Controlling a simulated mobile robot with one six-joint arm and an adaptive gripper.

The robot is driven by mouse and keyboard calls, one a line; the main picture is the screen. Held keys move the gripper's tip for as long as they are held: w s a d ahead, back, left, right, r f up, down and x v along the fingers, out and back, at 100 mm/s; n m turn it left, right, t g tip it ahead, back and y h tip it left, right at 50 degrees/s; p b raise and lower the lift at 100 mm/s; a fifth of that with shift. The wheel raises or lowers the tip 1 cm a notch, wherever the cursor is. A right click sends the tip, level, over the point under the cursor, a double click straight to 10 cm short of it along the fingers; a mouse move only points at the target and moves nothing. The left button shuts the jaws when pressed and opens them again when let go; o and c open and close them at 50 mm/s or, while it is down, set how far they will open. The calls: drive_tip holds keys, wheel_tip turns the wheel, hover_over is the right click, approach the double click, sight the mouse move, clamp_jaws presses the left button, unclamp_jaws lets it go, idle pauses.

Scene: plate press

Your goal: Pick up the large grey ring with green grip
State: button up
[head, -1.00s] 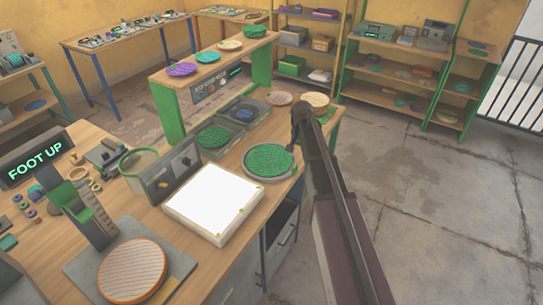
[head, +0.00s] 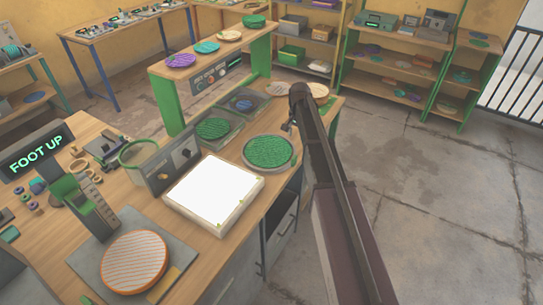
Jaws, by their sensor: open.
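A large round piece with a grey rim and a green ridged face (head: 270,151) lies flat on the wooden bench, right of the white lit panel. A thin green hoop (head: 122,158) stands upright by a grey control box further left. I cannot tell for certain which of them the task names. My gripper (head: 288,128) is open and empty, just behind and to the right of the grey-rimmed piece and apart from it. My arm reaches in from the lower right, and the fingers are small and partly hidden by the wrist.
The white panel (head: 214,193) and the grey control box (head: 170,160) stand nearby. A press with an orange-edged disc (head: 133,262) is at the front left. Grey trays with discs (head: 213,129) lie behind. A green-legged shelf (head: 168,104) rises at the back. Open floor lies right.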

sight(294, 157)
drive_tip(key=shift+f+b, duration=3.45)
drive_tip(key=shift+f, duration=0.25)
drive_tip(key=shift+f, duration=0.15)
drive_tip(key=shift+f+b, duration=2.45)
drive_tip(key=shift+b, duration=0.15)
clamp_jaws()
